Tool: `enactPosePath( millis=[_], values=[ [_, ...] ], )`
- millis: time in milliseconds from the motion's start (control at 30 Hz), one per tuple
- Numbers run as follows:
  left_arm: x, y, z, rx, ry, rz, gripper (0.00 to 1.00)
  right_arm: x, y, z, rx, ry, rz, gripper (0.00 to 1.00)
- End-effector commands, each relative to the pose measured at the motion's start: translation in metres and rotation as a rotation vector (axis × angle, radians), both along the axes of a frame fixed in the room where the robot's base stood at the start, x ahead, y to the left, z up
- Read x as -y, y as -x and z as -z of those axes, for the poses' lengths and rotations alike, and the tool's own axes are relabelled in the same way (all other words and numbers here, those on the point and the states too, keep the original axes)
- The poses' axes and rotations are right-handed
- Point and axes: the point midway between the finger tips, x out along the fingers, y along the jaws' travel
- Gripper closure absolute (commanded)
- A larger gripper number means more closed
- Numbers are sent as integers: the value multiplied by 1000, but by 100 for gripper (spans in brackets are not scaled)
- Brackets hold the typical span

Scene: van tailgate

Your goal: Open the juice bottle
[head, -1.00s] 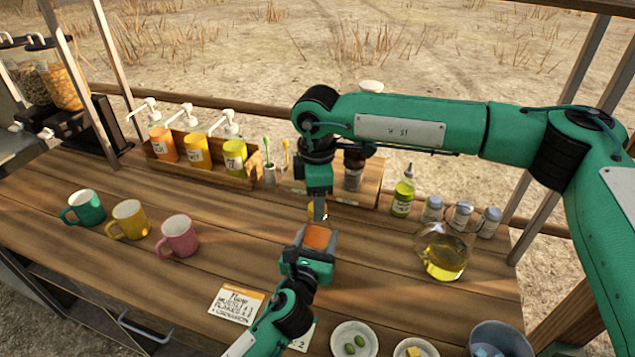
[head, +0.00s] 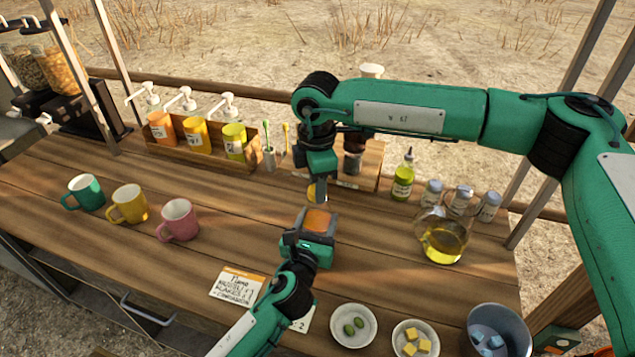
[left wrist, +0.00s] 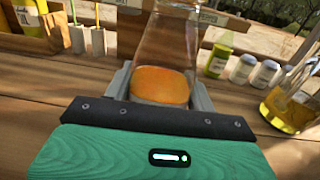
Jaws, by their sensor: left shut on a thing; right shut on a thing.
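The juice bottle (head: 318,220) is clear glass with orange juice low inside and stands upright; its body also shows in the left wrist view (left wrist: 162,85). My left gripper (head: 310,232) is shut around its lower body, a finger on each side. My right gripper (head: 317,192) points down from above, shut at the bottle's top. A small yellowish bit, likely the cap (head: 311,193), shows at its fingertips. The fingers largely hide the bottle's mouth, and I cannot tell whether the cap is loose. The left wrist view cuts off the top.
Three mugs (head: 127,204) stand left. A crate of pump bottles (head: 205,150) is at the back. A green squeeze bottle (head: 402,180), several jars and a glass oil jug (head: 441,240) stand right. Bowls (head: 353,326) and a bucket (head: 498,330) line the front. Bare wood lies left of the bottle.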

Motion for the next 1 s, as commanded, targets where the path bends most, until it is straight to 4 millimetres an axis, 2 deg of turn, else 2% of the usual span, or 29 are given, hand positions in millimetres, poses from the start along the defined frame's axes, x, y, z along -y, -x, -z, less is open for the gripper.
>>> enactPosePath(
  millis=[1000],
  values=[
    [0,0,1,-2,-2,1,100,-1,0,-1,-1,-1,-1635,93]
  ],
)
